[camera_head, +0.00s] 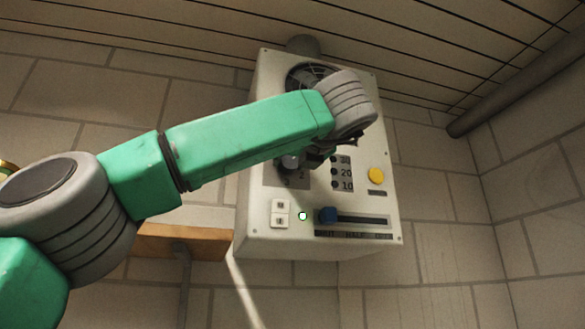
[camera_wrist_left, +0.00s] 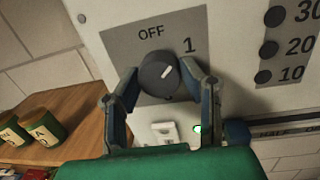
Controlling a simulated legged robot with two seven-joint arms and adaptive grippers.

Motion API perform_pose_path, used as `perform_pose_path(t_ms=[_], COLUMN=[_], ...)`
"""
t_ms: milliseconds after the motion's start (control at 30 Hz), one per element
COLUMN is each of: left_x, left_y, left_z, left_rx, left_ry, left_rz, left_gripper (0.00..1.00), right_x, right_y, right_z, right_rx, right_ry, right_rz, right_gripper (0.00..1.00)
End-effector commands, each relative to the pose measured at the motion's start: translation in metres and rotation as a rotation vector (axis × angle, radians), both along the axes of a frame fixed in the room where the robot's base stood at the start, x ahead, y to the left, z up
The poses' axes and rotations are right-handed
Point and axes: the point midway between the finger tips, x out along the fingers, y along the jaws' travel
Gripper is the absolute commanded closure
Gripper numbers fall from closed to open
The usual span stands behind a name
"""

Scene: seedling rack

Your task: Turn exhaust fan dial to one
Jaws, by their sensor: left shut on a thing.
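The exhaust fan dial (camera_wrist_left: 157,76) is a round dark grey knob on a grey plate marked OFF and 1 in the left wrist view. Its white pointer line slants up and right, roughly toward the 1. My left gripper (camera_wrist_left: 162,88) is shut on the dial, one finger on each side of it. In the head view my left gripper (camera_head: 308,156) reaches the front of the white control box (camera_head: 255,190), and my wrist hides much of the dial plate. The marks 2 and 3 show there below the dial. My right gripper is not in view.
A fan grille (camera_head: 308,75) is at the box's top. A yellow button (camera_head: 376,175), black buttons (camera_head: 336,172) marked 30, 20, 10, a blue slider knob (camera_head: 328,215) and a white switch (camera_head: 281,213) share its face. Labelled pots (camera_wrist_left: 42,128) stand on a wooden shelf (camera_wrist_left: 75,95).

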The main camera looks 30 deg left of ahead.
Motion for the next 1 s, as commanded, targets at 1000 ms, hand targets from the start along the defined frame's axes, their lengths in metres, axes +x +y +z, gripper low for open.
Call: perform_pose_path(t_ms=[1000], left_x=[0.0003], left_y=[0.0000], left_z=[0.0023], left_rx=[0.160], left_ry=[0.177], left_rz=[-0.002], left_gripper=[0.94], right_x=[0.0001], right_y=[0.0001], right_z=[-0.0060], right_rx=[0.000], right_ry=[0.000], right_rz=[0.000], right_gripper=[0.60])
